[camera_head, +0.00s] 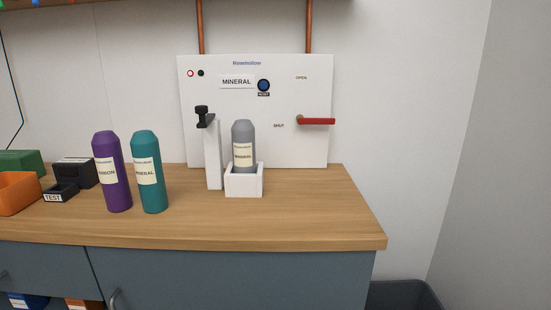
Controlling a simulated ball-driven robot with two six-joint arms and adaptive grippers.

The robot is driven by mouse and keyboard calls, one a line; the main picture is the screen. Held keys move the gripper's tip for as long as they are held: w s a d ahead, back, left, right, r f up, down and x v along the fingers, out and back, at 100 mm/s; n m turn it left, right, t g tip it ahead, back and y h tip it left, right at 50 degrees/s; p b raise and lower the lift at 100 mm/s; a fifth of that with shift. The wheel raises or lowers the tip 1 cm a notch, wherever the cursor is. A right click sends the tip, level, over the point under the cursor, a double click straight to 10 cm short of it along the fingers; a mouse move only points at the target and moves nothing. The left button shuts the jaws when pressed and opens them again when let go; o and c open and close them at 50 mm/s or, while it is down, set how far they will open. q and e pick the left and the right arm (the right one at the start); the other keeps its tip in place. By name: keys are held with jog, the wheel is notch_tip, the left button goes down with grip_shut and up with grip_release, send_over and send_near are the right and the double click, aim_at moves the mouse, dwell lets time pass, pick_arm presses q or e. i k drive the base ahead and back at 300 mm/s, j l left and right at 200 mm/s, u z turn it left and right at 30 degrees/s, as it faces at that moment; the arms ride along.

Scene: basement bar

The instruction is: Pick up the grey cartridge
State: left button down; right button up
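The grey cartridge (243,136) stands upright in a small white open-topped holder (244,184) on the wooden counter. A cream label faces me, and its text is hard to read. The holder's wall hides the cartridge's lower end. Neither of my grippers shows in the head view.
A purple bottle (110,190) and a teal bottle (152,192) stand left of the holder. A white post with a black clamp (205,118) stands close beside it. Behind is a white panel (290,80) with a red lever (317,121). The counter's right end (335,215) is clear.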

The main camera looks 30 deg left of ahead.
aim_at(243, 130)
jog(key=j+u, duration=0.1)
jog(key=u, duration=1.25)
